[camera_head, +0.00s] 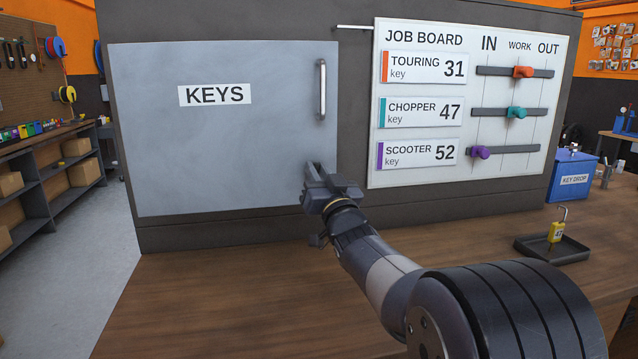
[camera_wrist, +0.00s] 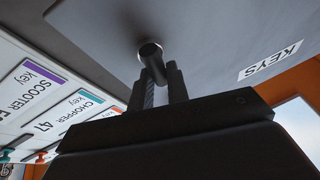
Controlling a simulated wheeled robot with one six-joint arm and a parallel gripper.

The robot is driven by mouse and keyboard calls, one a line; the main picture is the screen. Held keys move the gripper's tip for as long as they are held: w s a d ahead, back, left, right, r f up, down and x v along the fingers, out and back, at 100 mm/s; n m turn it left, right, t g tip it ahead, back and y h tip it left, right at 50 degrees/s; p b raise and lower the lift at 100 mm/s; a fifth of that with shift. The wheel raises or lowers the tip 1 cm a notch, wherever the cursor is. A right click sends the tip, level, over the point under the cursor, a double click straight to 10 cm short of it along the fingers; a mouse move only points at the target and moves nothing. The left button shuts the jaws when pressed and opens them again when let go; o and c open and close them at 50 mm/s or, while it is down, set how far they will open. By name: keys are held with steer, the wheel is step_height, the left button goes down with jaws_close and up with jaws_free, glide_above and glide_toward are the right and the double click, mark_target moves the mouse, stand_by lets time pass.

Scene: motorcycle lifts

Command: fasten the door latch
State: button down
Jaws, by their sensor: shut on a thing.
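The grey door (camera_head: 215,140), labelled KEYS, appears to lie closed against the dark cabinet front. It has a vertical bar handle (camera_head: 322,90) near its right edge. My gripper (camera_head: 318,172) is at the door's lower right, below that handle, and hides what is behind it in the head view. In the wrist view, a dark post with a round end, seemingly the door latch (camera_wrist: 150,50), stands out from the door face. My gripper (camera_wrist: 162,88) is shut on it, one finger on each side. The latch's exact turn is hard to tell.
Right of the door is a job board (camera_head: 430,160) with three sliders, and a thin rod (camera_head: 354,27) near its top left. A dark tray (camera_head: 552,248) with a yellow padlock-shaped item (camera_head: 556,232) and a blue key drop box (camera_head: 573,178) stand on the wooden bench.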

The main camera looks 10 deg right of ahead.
steer(key=shift+n+y, duration=0.5)
steer(key=shift+n, duration=0.4)
steer(key=shift+n+g, duration=0.3)
steer(key=shift+n, duration=0.1)
steer(key=c, duration=1.4)
jaws_free()
steer(key=shift+o, duration=0.2)
steer(key=b+v, duration=0.1)
steer(key=v, duration=1)
steer(key=shift+w, duration=0.15)
steer(key=x, duration=1)
steer(key=shift+w+r+p, duration=0.15)
steer(key=shift+w+p, duration=0.15)
steer(key=shift+p, duration=0.1)
